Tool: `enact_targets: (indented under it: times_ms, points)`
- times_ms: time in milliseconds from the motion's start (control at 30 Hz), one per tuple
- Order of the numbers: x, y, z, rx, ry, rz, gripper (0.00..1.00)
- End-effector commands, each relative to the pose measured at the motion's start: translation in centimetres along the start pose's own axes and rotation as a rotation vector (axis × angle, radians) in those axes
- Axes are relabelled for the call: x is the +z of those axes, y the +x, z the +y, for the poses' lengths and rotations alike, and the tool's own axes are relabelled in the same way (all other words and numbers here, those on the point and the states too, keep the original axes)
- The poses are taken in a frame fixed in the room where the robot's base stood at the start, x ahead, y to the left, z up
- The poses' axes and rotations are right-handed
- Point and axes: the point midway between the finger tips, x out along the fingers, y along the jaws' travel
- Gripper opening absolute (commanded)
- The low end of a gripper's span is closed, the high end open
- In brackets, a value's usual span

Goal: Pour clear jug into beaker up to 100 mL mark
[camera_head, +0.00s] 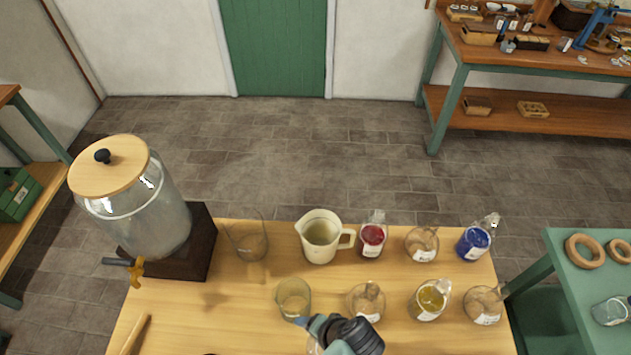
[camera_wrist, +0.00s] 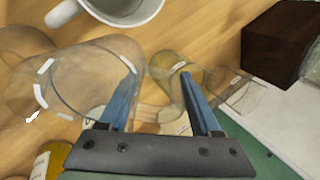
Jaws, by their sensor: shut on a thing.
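My gripper (camera_head: 304,322) is at the front middle of the wooden table, against a clear glass vessel (camera_head: 293,296) that looks like the clear jug. Yellowish tint shows low in it. In the wrist view the blue fingers (camera_wrist: 160,108) are closed on clear glass, and a wide round glass vessel (camera_wrist: 88,85) spreads beside the left finger. The glass overlaps there, so its exact edges and any liquid level are hard to tell. Another clear, empty-looking glass vessel (camera_head: 248,242), probably the beaker, stands apart at the back left. I cannot read a 100 mL mark.
A cream jug (camera_head: 319,240) stands behind my gripper. Flasks of red (camera_head: 372,238), blue (camera_head: 473,243) and yellow (camera_head: 430,300) stand to the right, among clear flasks (camera_head: 422,245). A large glass dispenser (camera_head: 145,220) on a dark base fills the left. Bare tabletop (camera_head: 205,305) lies front left.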

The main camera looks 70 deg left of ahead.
Motion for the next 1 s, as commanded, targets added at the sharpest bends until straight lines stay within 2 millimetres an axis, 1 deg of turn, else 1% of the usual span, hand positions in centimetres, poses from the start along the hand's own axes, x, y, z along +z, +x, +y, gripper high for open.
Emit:
enact_targets:
  times_ms: [633, 1000]
  points:
    - [-0.09, -0.2, -0.06, 0.001, 0.0, 0.001, 0.0]
    - [-0.08, -0.8, -0.08, -0.039, -0.002, 0.002, 0.0]
